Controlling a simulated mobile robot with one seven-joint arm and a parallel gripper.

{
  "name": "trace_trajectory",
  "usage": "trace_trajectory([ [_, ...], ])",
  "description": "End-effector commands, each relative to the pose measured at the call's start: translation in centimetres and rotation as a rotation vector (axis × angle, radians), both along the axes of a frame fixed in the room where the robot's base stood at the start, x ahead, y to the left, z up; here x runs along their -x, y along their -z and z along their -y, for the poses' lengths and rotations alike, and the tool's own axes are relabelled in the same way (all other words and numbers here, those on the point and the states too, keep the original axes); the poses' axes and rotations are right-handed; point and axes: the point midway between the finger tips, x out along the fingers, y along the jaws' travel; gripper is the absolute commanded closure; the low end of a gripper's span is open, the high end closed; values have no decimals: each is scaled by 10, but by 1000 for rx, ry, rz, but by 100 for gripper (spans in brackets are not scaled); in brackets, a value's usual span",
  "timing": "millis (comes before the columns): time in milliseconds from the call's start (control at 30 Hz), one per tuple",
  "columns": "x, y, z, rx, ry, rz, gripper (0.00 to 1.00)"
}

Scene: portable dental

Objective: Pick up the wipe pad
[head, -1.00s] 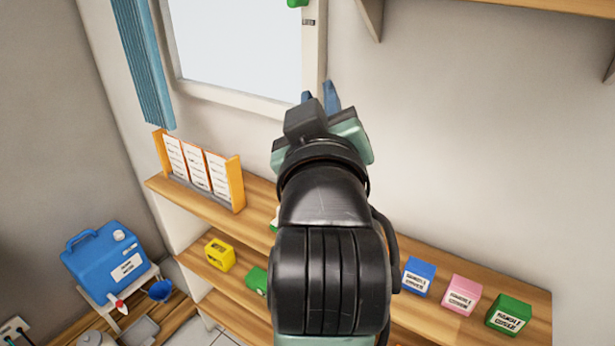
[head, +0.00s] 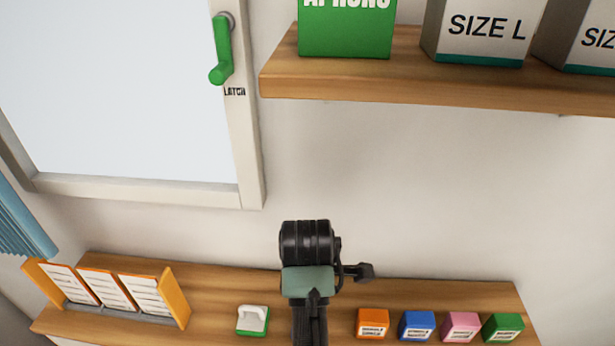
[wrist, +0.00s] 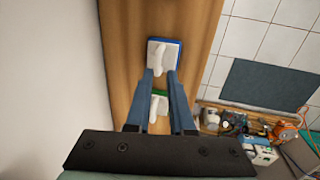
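Two wipe pads with white handles lie on the wooden shelf in the wrist view. One has a blue base (wrist: 163,56) and sits just beyond my fingertips. The other has a green base (wrist: 159,105) and shows between my fingers, on the shelf below. My gripper (wrist: 161,76) is open and empty, its two blue fingers apart. I cannot tell its exact height above the shelf. In the head view, the green-based pad (head: 252,320) lies left of my arm. The blue-based pad and my fingers do not show there; my arm covers part of the shelf.
A card rack (head: 120,290) stands left on the shelf (head: 215,292). Orange (head: 373,323), blue (head: 417,325), pink (head: 461,326) and green (head: 503,327) boxes stand right. An upper shelf (head: 420,85) holds boxes. A window latch (head: 222,50) is upper left.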

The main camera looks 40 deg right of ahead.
Motion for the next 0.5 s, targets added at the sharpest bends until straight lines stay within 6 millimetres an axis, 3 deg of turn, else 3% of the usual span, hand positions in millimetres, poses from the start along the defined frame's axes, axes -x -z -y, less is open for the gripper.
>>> trace_trajectory([
  [500,-14,48,2,-3,-2,-3,79],
])
